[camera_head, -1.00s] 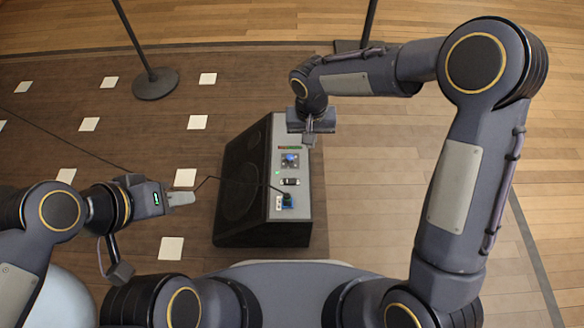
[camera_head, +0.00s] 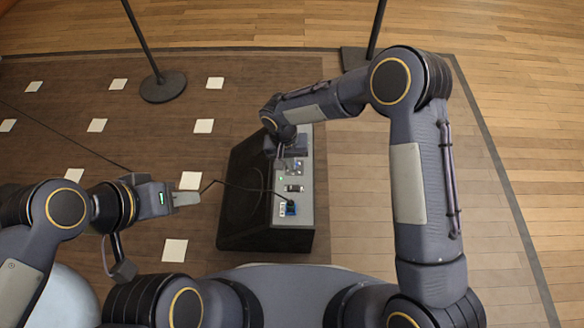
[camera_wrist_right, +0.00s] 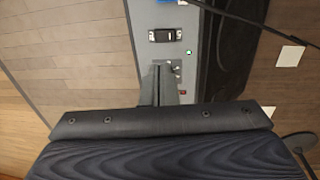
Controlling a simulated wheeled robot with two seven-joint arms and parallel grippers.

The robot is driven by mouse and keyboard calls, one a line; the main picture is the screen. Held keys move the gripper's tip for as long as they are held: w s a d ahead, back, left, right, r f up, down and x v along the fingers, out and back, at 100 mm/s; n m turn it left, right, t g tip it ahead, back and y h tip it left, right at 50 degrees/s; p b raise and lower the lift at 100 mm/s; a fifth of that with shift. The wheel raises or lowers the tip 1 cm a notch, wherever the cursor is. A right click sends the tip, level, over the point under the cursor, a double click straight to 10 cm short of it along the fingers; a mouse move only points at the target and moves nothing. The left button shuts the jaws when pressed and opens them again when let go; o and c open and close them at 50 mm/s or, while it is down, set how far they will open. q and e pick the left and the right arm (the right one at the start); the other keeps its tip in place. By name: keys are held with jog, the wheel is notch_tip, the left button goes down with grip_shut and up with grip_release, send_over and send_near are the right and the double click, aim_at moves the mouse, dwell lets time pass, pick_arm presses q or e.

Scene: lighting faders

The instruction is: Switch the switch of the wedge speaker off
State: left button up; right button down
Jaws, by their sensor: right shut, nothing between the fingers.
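The wedge speaker (camera_head: 238,215) is a dark box on the floor with a grey control panel (camera_head: 307,165) along its right side. Its black rocker switch (camera_head: 294,188) sits mid-panel and also shows in the right wrist view (camera_wrist_right: 165,35). A small green light (camera_wrist_right: 188,52) glows beside it. Which way the rocker is tipped is too small to tell. My right gripper (camera_head: 279,164) is shut and empty over the panel, beyond the switch in the head view; its fingers (camera_wrist_right: 166,75) point toward the switch, apart from it in the picture. My left gripper (camera_head: 198,199) is left of the speaker; its jaw gap cannot be made out.
A blue connector (camera_head: 290,209) with a black cable sits on the panel nearer me. The cable passes by my left gripper. A stand with a round base (camera_head: 163,87) and another stand (camera_head: 376,30) are at the back. Floor right of the speaker is clear.

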aim_at(296, 188)
jog(key=f+b, duration=0.1)
jog(key=f, duration=0.3)
jog(key=d+f+b, duration=0.1)
jog(key=f, duration=0.3)
jog(key=f+b, duration=0.2)
jog(key=f, duration=0.2)
jog(key=shift+d, duration=0.25)
